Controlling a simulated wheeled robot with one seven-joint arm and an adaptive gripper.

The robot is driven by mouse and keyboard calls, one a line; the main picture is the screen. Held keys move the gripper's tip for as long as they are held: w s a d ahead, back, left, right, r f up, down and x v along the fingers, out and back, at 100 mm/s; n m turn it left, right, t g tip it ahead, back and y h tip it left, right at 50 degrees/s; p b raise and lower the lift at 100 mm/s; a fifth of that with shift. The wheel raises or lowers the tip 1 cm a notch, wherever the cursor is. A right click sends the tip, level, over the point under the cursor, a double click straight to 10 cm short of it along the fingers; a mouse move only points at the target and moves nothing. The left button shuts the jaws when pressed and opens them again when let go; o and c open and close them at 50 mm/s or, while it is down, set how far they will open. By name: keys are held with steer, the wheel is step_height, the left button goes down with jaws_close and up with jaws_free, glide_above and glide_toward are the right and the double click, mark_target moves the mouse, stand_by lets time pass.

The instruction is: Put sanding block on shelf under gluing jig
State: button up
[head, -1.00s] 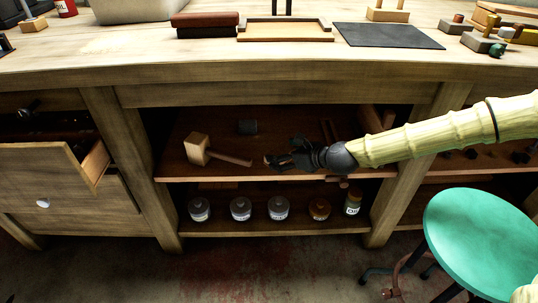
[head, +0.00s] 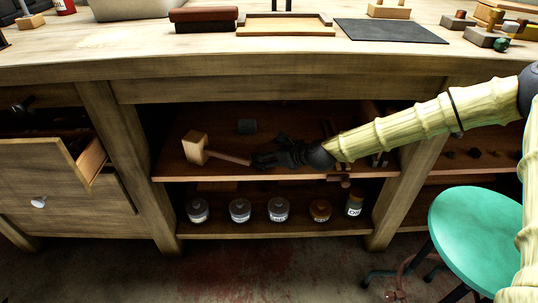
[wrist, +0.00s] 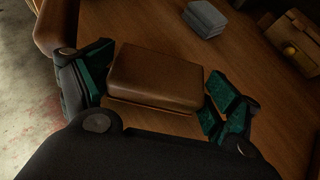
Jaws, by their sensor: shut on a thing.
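The sanding block (wrist: 157,77) is a brown block with rounded edges in the wrist view. It sits between the green-padded fingers of my gripper (wrist: 160,88), which is shut on it, low over or on the wooden shelf. In the head view my gripper (head: 256,160) reaches in from the right over the upper shelf (head: 230,176) under the bench, close to the mallet handle's end. The block is not clearly visible there. A wooden frame (head: 285,32) on the benchtop above may be the gluing jig; I cannot tell for sure.
A wooden mallet (head: 195,147) lies on the shelf left of my gripper. A grey block (head: 246,126) is behind; it also shows in the wrist view (wrist: 205,18). Several jars (head: 240,210) stand on the lower shelf. An open drawer (head: 50,165) is left, a green stool (head: 475,225) right.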

steer(key=o, duration=0.9)
steer(key=shift+r, duration=0.15)
steer(key=p+v, duration=0.3)
steer(key=v, duration=0.9)
